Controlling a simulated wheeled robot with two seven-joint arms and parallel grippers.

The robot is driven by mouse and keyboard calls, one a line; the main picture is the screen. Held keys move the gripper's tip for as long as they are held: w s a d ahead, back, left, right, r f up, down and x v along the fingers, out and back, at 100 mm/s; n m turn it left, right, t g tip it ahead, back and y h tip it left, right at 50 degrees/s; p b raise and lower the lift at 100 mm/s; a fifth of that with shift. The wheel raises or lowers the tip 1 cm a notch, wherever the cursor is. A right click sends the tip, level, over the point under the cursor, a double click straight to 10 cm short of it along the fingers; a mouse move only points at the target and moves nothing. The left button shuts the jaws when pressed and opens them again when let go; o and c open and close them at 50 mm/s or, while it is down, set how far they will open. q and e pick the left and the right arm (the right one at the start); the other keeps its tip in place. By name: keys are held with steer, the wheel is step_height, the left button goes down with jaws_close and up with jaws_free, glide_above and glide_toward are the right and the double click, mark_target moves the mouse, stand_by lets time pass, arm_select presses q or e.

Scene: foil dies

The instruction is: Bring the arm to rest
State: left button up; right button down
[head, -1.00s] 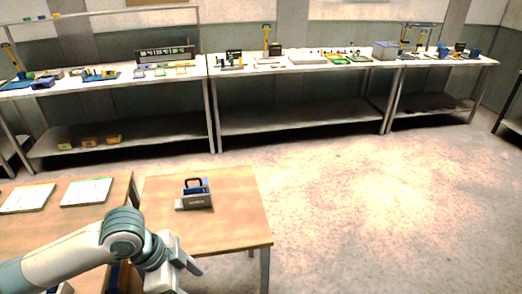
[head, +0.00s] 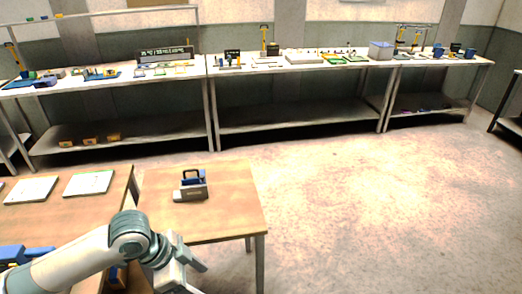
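My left arm comes in from the lower left of the head view, over the front edges of the wooden tables. My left gripper (head: 190,275) is at the bottom, in front of the small wooden table (head: 222,222). Its fingers look spread apart, with nothing visible between them. My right arm and gripper are not in view.
A grey device with a blue part and black handle (head: 192,186) stands on the small table. Two white panels (head: 88,183) lie on the left table (head: 60,218). A blue object (head: 22,254) is at lower left. Long workbenches (head: 300,66) line the back; open floor (head: 370,210) lies right.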

arm_select(q)
steer(key=w+a+f+n+t+b, duration=0.1)
steer(key=w+f+n+t+b, duration=0.15)
steer(key=w+f, duration=0.55)
steer(key=w+a+f+n+t+b, duration=0.15)
steer(key=w+f+n, duration=0.25)
steer(key=f, duration=0.8)
steer(key=s+a+f+n+y+b, duration=0.1)
steer(key=s+a+f+n+b, duration=0.15)
steer(key=f, duration=0.85)
steer(key=s+a+f+n+y+b, duration=0.1)
steer(key=a+f, duration=0.3)
steer(key=f, duration=0.7)
steer(key=s+a+f+n+g+y+b, duration=0.2)
steer(key=s+a+f+b, duration=0.15)
steer(key=s+f, duration=1.6)
steer(key=s+f+b, duration=0.1)
steer(key=s+f, duration=0.3)
steer(key=s, duration=0.5)
steer(key=s+d+f+g, duration=0.1)
steer(key=s+f, duration=0.3)
steer(key=s, duration=0.6)
steer(key=s+f+g+b, duration=0.1)
steer(key=s+f, duration=0.3)
steer(key=s, duration=0.6)
steer(key=shift+d+y+b, duration=0.2)
steer(key=shift+y+b, duration=0.1)
steer(key=shift+y, duration=0.1)
steer(key=shift+f, duration=0.1)
